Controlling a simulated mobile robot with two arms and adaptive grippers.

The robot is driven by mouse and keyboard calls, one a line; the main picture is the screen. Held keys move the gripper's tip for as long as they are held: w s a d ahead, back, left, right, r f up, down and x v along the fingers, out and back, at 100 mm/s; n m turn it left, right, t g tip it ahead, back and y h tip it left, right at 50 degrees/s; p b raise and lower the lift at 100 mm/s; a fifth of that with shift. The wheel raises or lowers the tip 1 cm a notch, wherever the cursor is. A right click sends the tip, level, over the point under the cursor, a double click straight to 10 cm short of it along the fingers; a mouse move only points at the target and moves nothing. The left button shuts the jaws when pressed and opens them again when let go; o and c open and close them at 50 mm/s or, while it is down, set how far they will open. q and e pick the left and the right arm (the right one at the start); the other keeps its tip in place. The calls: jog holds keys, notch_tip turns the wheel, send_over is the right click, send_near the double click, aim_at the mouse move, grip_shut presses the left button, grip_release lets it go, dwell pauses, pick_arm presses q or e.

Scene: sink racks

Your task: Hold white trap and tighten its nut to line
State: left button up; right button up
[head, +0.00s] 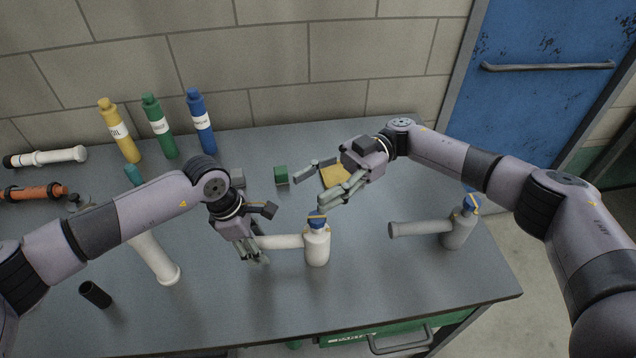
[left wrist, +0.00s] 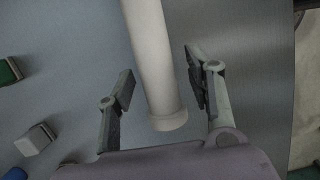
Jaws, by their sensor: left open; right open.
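The white trap (head: 317,247) stands upright near the middle of the table, its side pipe (head: 285,241) pointing left. Its blue nut (head: 317,221) sits on top with a yellow mark; whether that meets a line is too small to tell. My left gripper (head: 264,238) is open around the side pipe's left end. In the left wrist view the pale pipe (left wrist: 153,65) lies between the spread fingers, with gaps visible on both sides. My right gripper (head: 311,191) is open and empty, above and behind the blue nut, apart from it.
A grey trap (head: 457,232) with a blue nut stands to the right. A white pipe (head: 155,262) and a black cylinder (head: 95,294) are at the left. Yellow, green and blue bottles (head: 201,122) stand at the back. A green block (head: 281,175) and yellow pad (head: 333,177) lie behind the trap.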

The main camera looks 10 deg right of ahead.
pick_arm(q)
jog(key=v, duration=1.2)
jog(key=shift+s+f, duration=0.1)
